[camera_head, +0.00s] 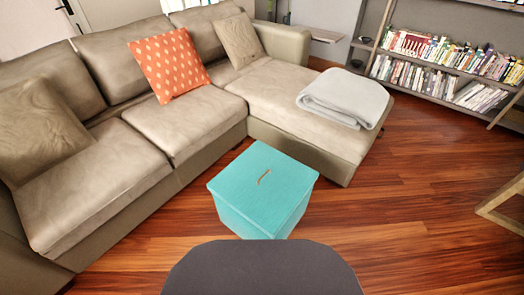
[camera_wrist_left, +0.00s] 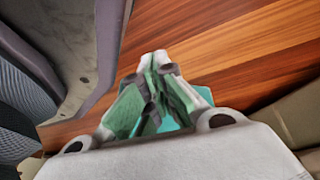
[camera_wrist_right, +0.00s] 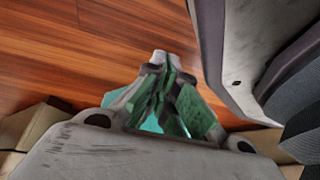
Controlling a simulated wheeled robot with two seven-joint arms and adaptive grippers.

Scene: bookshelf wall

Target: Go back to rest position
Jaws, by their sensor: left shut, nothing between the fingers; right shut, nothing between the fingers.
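My left gripper (camera_wrist_left: 155,60) shows in the left wrist view with its fingertips together and nothing between them. My right gripper (camera_wrist_right: 160,62) shows in the right wrist view, also shut and empty. Neither gripper shows in the head view. A turquoise box (camera_head: 262,190) with a slot in its top stands on the floor in front of me. Turquoise patches show behind the fingers in the left wrist view (camera_wrist_left: 205,95) and the right wrist view (camera_wrist_right: 152,124). Parts of my own body show beside both grippers.
A beige sectional sofa (camera_head: 180,125) fills the left and back, with an orange patterned cushion (camera_head: 170,65) and a folded grey blanket (camera_head: 345,97). A bookshelf (camera_head: 440,68) stands at the back right. A wooden frame (camera_head: 497,205) is at the right edge. The wooden floor (camera_head: 415,200) right of the box is clear.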

